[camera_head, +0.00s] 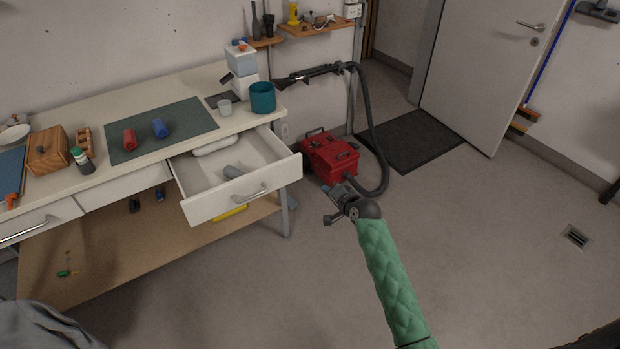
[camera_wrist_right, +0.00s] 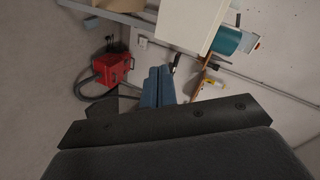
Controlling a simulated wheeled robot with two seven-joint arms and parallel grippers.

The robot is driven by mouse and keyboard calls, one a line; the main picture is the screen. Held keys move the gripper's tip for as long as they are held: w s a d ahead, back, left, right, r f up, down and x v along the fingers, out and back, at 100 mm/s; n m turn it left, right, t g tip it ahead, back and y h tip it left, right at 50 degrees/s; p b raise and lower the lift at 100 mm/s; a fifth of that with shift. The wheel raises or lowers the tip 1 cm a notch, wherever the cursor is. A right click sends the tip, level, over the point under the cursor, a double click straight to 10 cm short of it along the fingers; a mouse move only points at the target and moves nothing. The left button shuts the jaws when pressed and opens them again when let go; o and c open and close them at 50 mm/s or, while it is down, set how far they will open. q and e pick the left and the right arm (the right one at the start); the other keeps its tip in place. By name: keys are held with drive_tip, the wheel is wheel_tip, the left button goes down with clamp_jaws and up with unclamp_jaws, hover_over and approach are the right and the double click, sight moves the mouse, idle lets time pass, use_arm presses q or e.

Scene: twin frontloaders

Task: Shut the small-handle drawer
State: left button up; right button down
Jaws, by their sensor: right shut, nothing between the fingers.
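The small-handle drawer (camera_head: 215,208) is pulled out from the right end of the workbench. Its short metal handle (camera_head: 251,190) is on the front panel. My left gripper is out of view.
A long-handled drawer (camera_head: 30,226) is at the far left. The benchtop (camera_head: 100,188) carries a dark mat (camera_head: 185,122), two rolls, a wooden box and a teal pot (camera_head: 262,98). A red vacuum (camera_head: 330,155) with a hose stands behind my gripper.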

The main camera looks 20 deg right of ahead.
drive_tip(key=r+m, duration=0.2)
drive_tip(key=m+p, duration=0.3)
drive_tip(key=p, duration=0.1)
approach(300, 168)
drive_tip(key=shift+t+y, duration=0.3)
drive_tip(key=x, duration=0.2)
drive_tip(key=f+x, duration=0.1)
drive_tip(key=x, duration=0.1)
drive_tip(key=shift+w, duration=0.1)
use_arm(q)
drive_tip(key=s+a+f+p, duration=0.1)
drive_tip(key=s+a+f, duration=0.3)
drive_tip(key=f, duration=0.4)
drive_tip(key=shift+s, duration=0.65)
use_arm(e)
drive_tip(key=shift+x, duration=0.95)
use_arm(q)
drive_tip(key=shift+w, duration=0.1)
use_arm(e)
drive_tip(key=shift+w+r, duration=0.15)
